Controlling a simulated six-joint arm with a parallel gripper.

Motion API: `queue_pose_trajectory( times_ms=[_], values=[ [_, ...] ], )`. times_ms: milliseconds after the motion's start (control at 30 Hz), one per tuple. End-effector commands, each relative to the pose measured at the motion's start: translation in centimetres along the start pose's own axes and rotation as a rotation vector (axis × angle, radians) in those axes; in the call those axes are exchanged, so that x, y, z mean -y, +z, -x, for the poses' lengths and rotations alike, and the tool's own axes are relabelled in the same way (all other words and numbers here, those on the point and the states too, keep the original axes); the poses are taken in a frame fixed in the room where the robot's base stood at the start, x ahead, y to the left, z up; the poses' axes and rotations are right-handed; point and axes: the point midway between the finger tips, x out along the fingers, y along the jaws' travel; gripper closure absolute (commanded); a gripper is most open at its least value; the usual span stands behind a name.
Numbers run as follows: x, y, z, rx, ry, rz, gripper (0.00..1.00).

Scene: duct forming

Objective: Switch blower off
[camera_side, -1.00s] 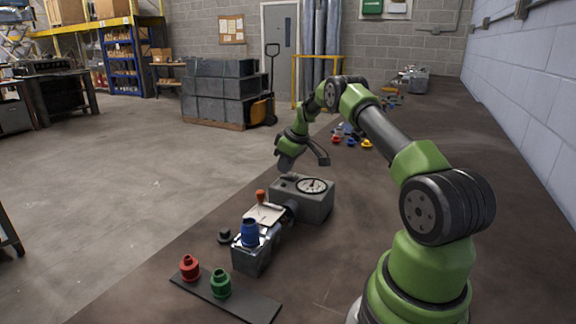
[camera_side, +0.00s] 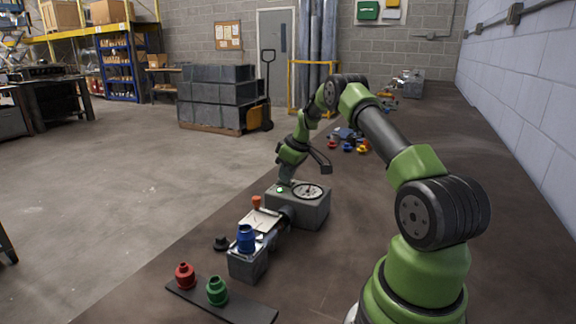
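The blower looks to be the grey box (camera_side: 312,214) in the middle of the table, with a round dial (camera_side: 307,191) on its top. A small green spot (camera_side: 280,189), perhaps a button or lamp, shows on the box's top left. My gripper (camera_side: 286,182) points down just above the box's top, beside that green spot. Whether it touches the top cannot be told. The fingers are too small to show a gap between them.
A blue fitting (camera_side: 246,241) stands on a metal block left of the box, near an orange knob (camera_side: 257,202). Red (camera_side: 185,277) and green (camera_side: 217,292) fittings stand on a dark plate (camera_side: 245,311). A small black part (camera_side: 221,243) lies nearby. The table's right side is clear.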

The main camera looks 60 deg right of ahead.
Motion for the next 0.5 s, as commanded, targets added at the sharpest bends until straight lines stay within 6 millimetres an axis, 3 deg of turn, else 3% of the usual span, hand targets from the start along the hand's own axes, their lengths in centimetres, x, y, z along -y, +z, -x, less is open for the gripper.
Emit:
queue_pose_trajectory(
  times_ms=[167, 500],
  values=[
    [0.0, -0.1, 1.8, 0.005, -0.003, -0.003, 1.0],
    [-0.1, -0.8, 9.7, -0.005, 0.003, -0.001, 1.0]
  ],
)
